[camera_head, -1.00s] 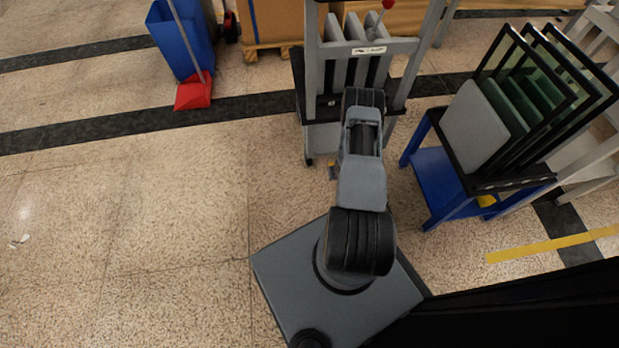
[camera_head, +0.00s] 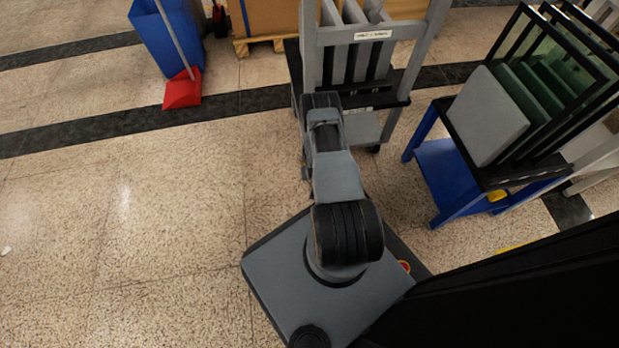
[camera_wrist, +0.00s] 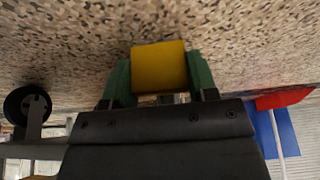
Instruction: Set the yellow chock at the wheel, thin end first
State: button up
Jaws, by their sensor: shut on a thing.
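The yellow chock (camera_wrist: 159,66) is in the wrist view at the upper middle, between the green fingertips of my gripper (camera_wrist: 160,78). My gripper is shut on it and holds it with the speckled floor behind. I cannot tell which end of the chock is thin. A black caster wheel (camera_wrist: 20,106) in a grey bracket shows at the left of the wrist view, apart from the chock. In the head view, a caster (camera_head: 375,149) shows under the grey rack (camera_head: 425,50). My arm hides the gripper and chock there.
A blue cart (camera_head: 440,175) with upright panels stands right of the rack, a yellow item (camera_head: 497,196) on its lower part. A blue bin (camera_head: 165,40) and red dustpan (camera_head: 182,90) stand at the upper left.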

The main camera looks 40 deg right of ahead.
jog(key=shift+f+b, duration=0.65)
jog(key=shift+f, duration=0.8)
jog(key=shift+f, duration=0.15)
jog(key=o, duration=1)
jog(key=shift+o, duration=0.2)
jog(key=shift+r, duration=0.2)
jog(key=p+v, duration=0.6)
jog(key=v, duration=0.6)
